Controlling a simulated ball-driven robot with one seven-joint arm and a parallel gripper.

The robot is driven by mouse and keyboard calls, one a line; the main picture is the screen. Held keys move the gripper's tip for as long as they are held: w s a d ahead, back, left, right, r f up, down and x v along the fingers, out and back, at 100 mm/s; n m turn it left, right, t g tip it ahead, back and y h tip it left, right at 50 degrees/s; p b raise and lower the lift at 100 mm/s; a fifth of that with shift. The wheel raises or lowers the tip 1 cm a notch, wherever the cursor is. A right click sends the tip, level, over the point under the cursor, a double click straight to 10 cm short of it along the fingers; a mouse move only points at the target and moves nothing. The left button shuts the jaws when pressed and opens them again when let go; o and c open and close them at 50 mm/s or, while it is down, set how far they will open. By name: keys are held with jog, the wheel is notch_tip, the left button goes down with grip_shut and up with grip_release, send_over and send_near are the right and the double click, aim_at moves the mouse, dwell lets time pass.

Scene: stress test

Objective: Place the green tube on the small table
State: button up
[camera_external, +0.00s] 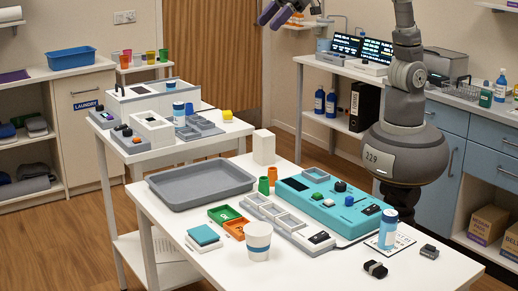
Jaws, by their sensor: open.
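A green tube (263,186) stands upright on the white front table (185,268), beside an orange tube (272,175) and in front of a white block. My gripper (276,14) is at the top edge of the view, partly cut off, with purple fingers apart and nothing seen between them. It is high above the tables and well apart from the green tube. A small table (143,68) at the back left bears several coloured cups, a green one (163,55) among them. Which table the task means by small, I cannot tell.
A grey tray (200,184), a teal device (330,205), a white cup (258,241) and a blue-white bottle (388,229) crowd the front table. A second white table (185,147) behind it holds boxes and bins.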

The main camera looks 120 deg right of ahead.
jog(key=s+a+r+t, duration=0.1)
jog(key=s+r, duration=0.3)
jog(key=r, duration=0.4)
jog(key=s+a+r+t, duration=0.1)
jog(key=s+r+t, duration=0.2)
jog(key=r, duration=0.5)
jog(key=shift+s+r+m, duration=0.25)
jog(key=shift+s+m, duration=0.05)
jog(key=shift+s, duration=0.25)
jog(key=s+r, duration=0.2)
jog(key=r, duration=0.1)
jog(key=s+r+t, duration=0.1)
jog(key=s+r, duration=0.1)
jog(key=s+r+t, duration=0.1)
jog(key=s+r, duration=0.2)
jog(key=shift+a+r+m+y, duration=0.15)
jog(key=shift+r+m+y, duration=0.15)
jog(key=shift+c, duration=0.2)
jog(key=shift+w, duration=0.15)
jog(key=shift+f, duration=0.1)
